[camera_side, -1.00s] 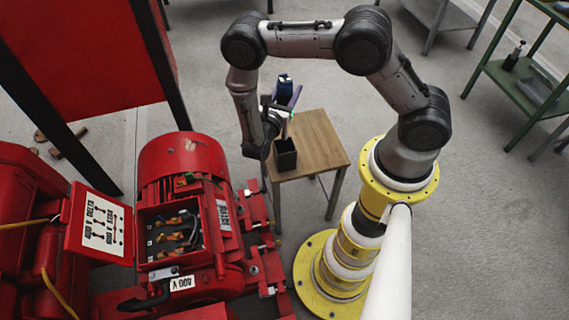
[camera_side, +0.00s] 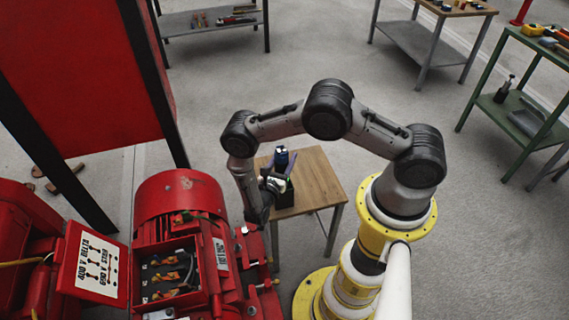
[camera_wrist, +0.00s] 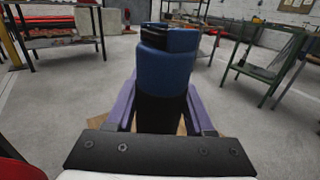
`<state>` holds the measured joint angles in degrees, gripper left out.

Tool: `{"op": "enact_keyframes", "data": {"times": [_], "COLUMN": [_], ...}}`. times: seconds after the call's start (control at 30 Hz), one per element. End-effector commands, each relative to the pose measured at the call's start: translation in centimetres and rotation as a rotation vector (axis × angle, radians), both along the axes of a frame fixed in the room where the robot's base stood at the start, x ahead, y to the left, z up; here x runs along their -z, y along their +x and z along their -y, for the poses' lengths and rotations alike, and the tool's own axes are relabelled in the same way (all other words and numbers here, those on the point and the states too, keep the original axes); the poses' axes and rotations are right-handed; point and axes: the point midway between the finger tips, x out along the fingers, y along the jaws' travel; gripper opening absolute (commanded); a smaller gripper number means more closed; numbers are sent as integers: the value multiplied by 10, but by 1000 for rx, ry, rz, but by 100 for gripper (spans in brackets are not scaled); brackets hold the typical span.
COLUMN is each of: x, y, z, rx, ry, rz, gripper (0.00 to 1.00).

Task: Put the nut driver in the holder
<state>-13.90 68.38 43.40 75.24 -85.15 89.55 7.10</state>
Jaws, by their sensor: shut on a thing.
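The nut driver has a blue and black handle (camera_side: 281,157), which stands upright in my gripper (camera_side: 280,168). In the wrist view the handle (camera_wrist: 167,72) fills the middle, between the two purple fingers of my gripper (camera_wrist: 162,108), which are shut on it. The holder is an open black box (camera_side: 285,198) on a small wooden table (camera_side: 318,184), partly covered by my gripper. The handle is just above the holder, and the gripper is close over its rim. The driver's shaft is hidden, so I cannot tell how far it reaches into the holder.
The red pump motor (camera_side: 180,200) with its open terminal box stands close to the left of the table. A red panel on black posts (camera_side: 75,75) is behind it. The right part of the tabletop is clear. Shelves and a green rack (camera_side: 520,110) stand farther off.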

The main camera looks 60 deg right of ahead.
Motion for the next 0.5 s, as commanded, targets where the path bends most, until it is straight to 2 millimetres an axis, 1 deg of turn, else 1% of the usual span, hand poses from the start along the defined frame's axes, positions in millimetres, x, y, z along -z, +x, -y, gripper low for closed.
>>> {"op": "enact_keyframes", "data": {"times": [0.1,0.2,0.5], "x": [15,22,24], "y": [0,0,1], "z": [0,0,0], "rx": [0,0,0], "ry": [-3,-2,-2], "rz": [0,1,1], "gripper": [0,0,0]}}
